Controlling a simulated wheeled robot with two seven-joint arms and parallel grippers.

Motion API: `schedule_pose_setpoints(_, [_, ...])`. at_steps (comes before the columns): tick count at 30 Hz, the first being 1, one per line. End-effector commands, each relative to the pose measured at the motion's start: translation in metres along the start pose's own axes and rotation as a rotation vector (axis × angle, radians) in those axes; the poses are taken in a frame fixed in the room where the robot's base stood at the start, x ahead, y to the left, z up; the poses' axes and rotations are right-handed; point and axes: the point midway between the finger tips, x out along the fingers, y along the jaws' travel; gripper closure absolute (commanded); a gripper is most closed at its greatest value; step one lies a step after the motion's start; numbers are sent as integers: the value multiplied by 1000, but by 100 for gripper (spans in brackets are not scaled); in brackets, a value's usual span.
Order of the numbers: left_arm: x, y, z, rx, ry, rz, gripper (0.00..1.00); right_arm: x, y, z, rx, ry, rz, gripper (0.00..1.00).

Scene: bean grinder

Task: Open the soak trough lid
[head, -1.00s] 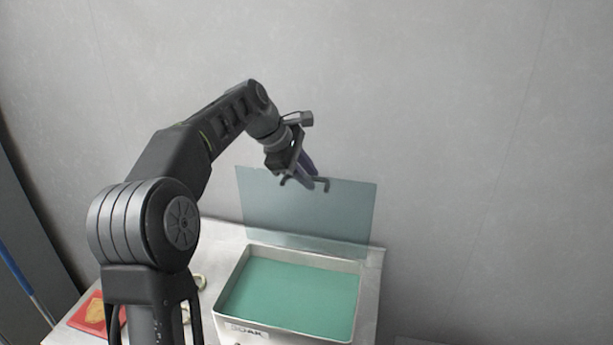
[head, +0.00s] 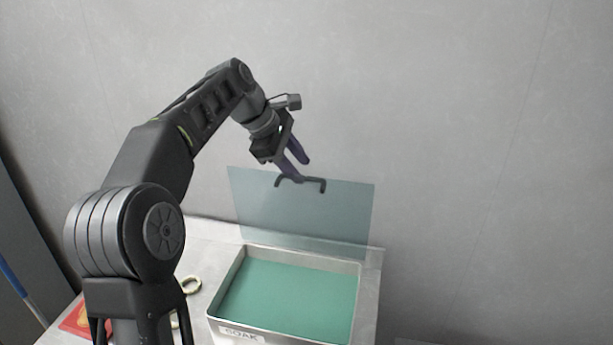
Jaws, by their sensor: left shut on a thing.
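The soak trough (head: 238,334) is a metal tray with a "SOAK" label on its front, holding flat green liquid. Its lid (head: 340,217) is a see-through blue-grey panel standing nearly upright at the trough's back edge. A dark bracket-shaped handle (head: 318,182) is near the lid's top edge. My left gripper (head: 297,168), with purple fingers, is at the handle from above and shut on it. The fingers partly hide the handle's left part. My right gripper is not in view.
The trough stands on a light counter (head: 205,240) against a grey wall. Pale rings (head: 190,285) and a red item (head: 75,318) lie left of it, partly behind my left arm. A blue pole (head: 14,280) is at the far left. The trough's top is uncovered.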

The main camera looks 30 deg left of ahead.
Motion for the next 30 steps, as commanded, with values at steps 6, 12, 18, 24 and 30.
schedule_pose_setpoints(6, [-42,5,2,3,0,33,80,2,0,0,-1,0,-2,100])
schedule_pose_setpoints(12, [-45,3,4,1,-2,28,80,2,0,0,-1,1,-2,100])
schedule_pose_setpoints(18, [-44,3,4,1,-2,26,80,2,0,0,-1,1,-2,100])
schedule_pose_setpoints(24, [-44,3,4,1,-3,24,80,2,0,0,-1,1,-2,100])
schedule_pose_setpoints(30, [-44,2,4,1,-3,23,80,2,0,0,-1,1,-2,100])
